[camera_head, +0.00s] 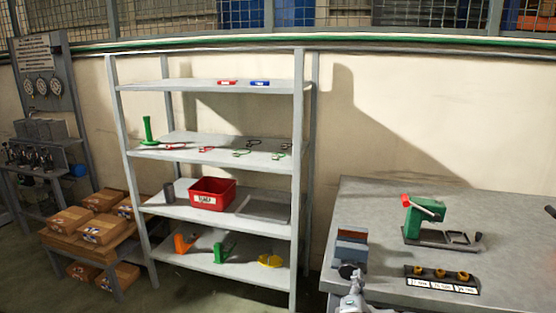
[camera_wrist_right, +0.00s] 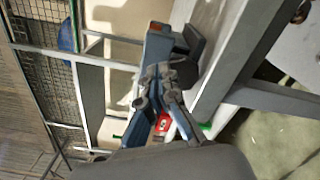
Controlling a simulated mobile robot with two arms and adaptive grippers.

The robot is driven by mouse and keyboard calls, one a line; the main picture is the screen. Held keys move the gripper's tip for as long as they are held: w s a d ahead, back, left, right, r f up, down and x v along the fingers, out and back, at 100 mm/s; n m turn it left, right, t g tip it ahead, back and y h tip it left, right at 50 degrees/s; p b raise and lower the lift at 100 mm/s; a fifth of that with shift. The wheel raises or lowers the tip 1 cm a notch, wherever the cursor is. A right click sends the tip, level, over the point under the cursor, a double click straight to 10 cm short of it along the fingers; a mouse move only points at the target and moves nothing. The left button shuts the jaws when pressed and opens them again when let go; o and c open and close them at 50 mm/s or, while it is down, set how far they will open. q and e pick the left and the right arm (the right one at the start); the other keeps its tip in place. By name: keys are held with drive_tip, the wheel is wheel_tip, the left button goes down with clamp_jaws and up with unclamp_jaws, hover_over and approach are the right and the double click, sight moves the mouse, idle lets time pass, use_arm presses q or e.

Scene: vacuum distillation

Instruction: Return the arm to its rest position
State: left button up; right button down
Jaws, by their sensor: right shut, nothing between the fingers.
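My right gripper (camera_head: 354,285) shows at the bottom edge of the head view, in front of the near left edge of the grey table (camera_head: 385,212). In the right wrist view its fingers (camera_wrist_right: 163,80) are shut with nothing between them. A blue-grey vise with a reddish top (camera_head: 351,246) stands on the table just beyond the gripper. The vise also shows behind the fingers in the right wrist view (camera_wrist_right: 162,45). I cannot tell how far apart they are. My left gripper is out of view.
A green tool with a red end (camera_head: 425,212) and a dark labelled holder with yellow pieces (camera_head: 442,280) are on the table. A grey shelf (camera_head: 222,147) holding a red bin (camera_head: 212,193) stands left of it. Boxes (camera_head: 100,229) are stacked farther left.

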drive_tip(key=shift+v, duration=0.85)
drive_tip(key=shift+d+f, duration=0.1)
